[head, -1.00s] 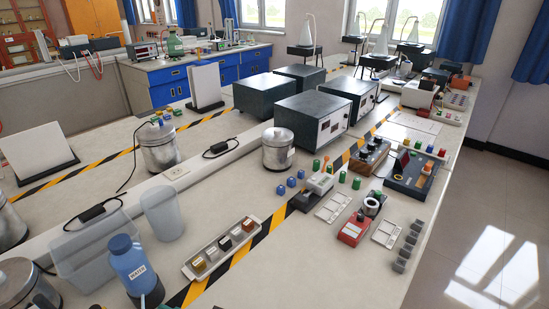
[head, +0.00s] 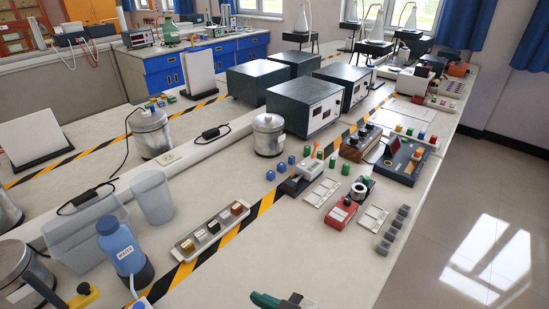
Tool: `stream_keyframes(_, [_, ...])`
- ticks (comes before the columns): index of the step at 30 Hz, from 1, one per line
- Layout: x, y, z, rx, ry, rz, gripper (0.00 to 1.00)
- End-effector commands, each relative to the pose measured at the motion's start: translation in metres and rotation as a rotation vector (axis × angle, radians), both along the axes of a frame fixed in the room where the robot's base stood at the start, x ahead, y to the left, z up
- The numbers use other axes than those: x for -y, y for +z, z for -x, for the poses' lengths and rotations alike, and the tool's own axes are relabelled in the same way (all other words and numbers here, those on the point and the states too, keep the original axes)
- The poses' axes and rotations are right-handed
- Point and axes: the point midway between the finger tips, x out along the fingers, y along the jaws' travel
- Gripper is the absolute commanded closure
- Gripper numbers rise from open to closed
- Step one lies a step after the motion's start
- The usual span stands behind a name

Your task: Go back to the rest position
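My gripper is not in view, and no part of my arm can be made out for sure. The task names no object. The long lab bench (head: 330,262) runs away from me to the back right. A green and dark thing (head: 268,300) shows at the bottom edge, cut off by the frame; I cannot tell what it is.
A blue water bottle (head: 120,246), a clear cup (head: 153,197) and a tray of small blocks (head: 188,244) stand at the front left. A red device (head: 341,213) and grey blocks (head: 384,246) stand right. Bare bench lies at the front middle.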

Motion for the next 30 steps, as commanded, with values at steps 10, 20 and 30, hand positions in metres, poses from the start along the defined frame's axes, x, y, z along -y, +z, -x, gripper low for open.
stream_keyframes(10, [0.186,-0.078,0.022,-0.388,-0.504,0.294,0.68])
stream_keyframes(20, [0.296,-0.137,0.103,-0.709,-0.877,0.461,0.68])
stream_keyframes(30, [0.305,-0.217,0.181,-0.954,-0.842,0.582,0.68])
